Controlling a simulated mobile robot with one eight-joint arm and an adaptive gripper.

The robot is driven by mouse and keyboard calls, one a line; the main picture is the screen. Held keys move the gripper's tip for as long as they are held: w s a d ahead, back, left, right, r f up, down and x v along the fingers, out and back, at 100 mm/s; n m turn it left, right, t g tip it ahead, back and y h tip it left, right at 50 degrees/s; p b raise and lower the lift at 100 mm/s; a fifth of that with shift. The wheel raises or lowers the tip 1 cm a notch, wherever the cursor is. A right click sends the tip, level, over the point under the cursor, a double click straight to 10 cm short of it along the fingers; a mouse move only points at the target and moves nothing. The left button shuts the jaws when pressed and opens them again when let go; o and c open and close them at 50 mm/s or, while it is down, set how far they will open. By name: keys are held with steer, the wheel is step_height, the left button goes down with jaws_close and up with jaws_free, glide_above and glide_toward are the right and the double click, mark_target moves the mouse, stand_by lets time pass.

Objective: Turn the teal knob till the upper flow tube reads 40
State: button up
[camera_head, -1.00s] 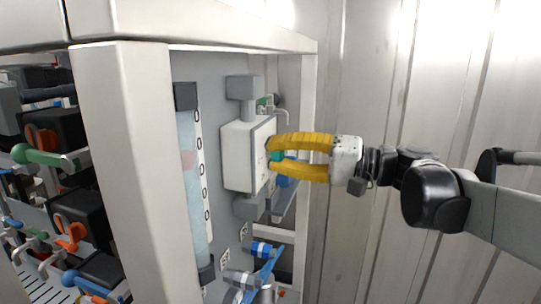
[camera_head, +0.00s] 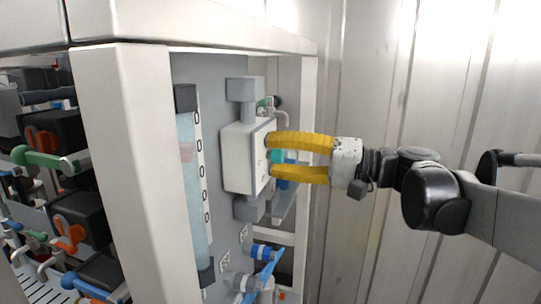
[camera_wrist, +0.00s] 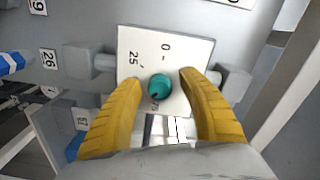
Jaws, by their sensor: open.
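The teal knob (camera_wrist: 160,87) sits on a white panel (camera_wrist: 178,50) with a dial scale; 0 and 25 are legible. In the head view the knob (camera_head: 278,157) shows between the yellow fingers. My gripper (camera_wrist: 160,77) is open around the knob, with a gap on each side in the wrist view. In the head view my gripper (camera_head: 272,157) points left at the panel's face.
A white frame post (camera_head: 120,150) stands left of the tube. Beyond it are valves with green, orange and blue handles (camera_head: 70,232). A blue-handled valve (camera_head: 265,252) sits below the panel. A metal wall (camera_head: 370,70) is behind my arm.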

steer(key=v, duration=1.2)
steer(key=s+a+f+m+h+b, duration=0.1)
steer(key=s+a+f+h+b, duration=0.3)
steer(key=f, duration=0.7)
steer(key=d+f+g+h+b, duration=0.1)
steer(key=f+b, duration=0.6)
steer(key=f, duration=0.3)
steer(key=s+a+f+m+h+b, duration=0.1)
steer(key=s+a+f+h+b, duration=0.3)
steer(key=f, duration=0.7)
steer(key=s+d+f+h+b, duration=0.2)
steer(key=d+f+b, duration=0.2)
steer(key=f, duration=0.6)
steer(key=s+d+f+n+t+h+b, duration=0.1)
steer(key=s+d+f+h+b, duration=0.1)
steer(key=f+b, duration=0.6)
steer(key=s+d+f+n+t+h+b, duration=0.1)
steer(key=d+f+h+b, duration=0.3)
steer(key=f, duration=0.8)
steer(key=s+d+b, duration=0.1)
steer(key=b, duration=0.1)
steer(key=shift+d+b, duration=0.3)
